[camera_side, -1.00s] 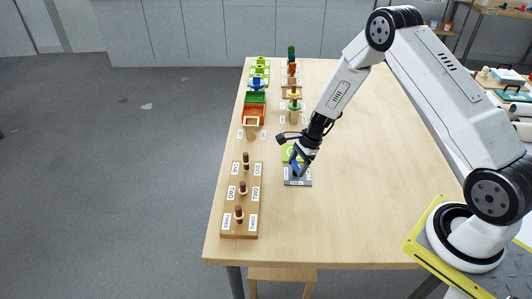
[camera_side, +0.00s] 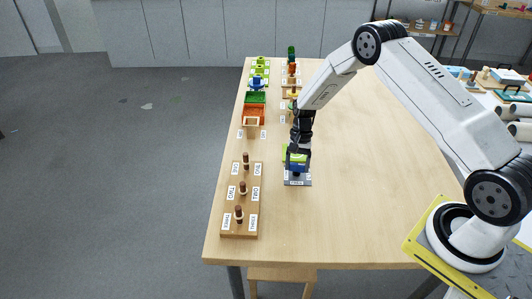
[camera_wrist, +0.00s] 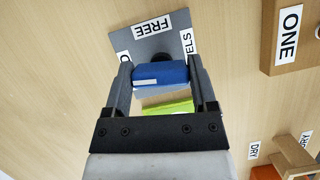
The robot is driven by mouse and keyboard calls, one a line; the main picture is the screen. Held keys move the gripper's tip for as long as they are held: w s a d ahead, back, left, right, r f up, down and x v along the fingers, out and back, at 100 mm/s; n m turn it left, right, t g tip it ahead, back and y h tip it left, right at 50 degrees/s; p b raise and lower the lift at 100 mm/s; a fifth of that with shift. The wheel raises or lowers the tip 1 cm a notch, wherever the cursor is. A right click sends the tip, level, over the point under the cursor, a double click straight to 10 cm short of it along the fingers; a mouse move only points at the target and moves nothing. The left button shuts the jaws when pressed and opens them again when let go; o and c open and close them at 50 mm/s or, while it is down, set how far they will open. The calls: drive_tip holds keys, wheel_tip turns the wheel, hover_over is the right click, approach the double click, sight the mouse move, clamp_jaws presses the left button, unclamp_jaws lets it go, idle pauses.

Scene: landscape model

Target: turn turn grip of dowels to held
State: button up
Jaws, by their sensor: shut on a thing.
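The blue turn grip (camera_wrist: 160,75) lies between the two fingers of my gripper (camera_wrist: 160,86) in the wrist view, and the fingers are shut on it. In the side view the blue grip (camera_side: 298,168) shows just below my gripper (camera_side: 299,153), which stands nearly upright. The grey plate (camera_wrist: 150,48) sits under the grip. It bears a FREE label (camera_wrist: 152,30), a label partly hidden to end in "ELS" (camera_wrist: 189,42), and another almost wholly hidden at its left edge. The grip's foot is mostly hidden.
A green thing (camera_wrist: 168,105) lies close behind the grip. A wooden board (camera_side: 242,207) with upright dowels and word labels stands to the left. Orange and green bins (camera_side: 253,115) and several coloured things stand farther back. The table right of the plate is clear.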

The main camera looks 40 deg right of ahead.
drive_tip(key=shift+n+g, duration=0.3)
drive_tip(key=shift+n, duration=0.6)
drive_tip(key=o, duration=1.2)
drive_tip(key=shift+c, duration=0.2)
drive_tip(key=shift+r, duration=0.1)
drive_tip(key=v, duration=0.7)
drive_tip(key=shift+r, duration=0.35)
drive_tip(key=shift+w+a+r+h, duration=0.1)
drive_tip(key=shift+h, duration=0.2)
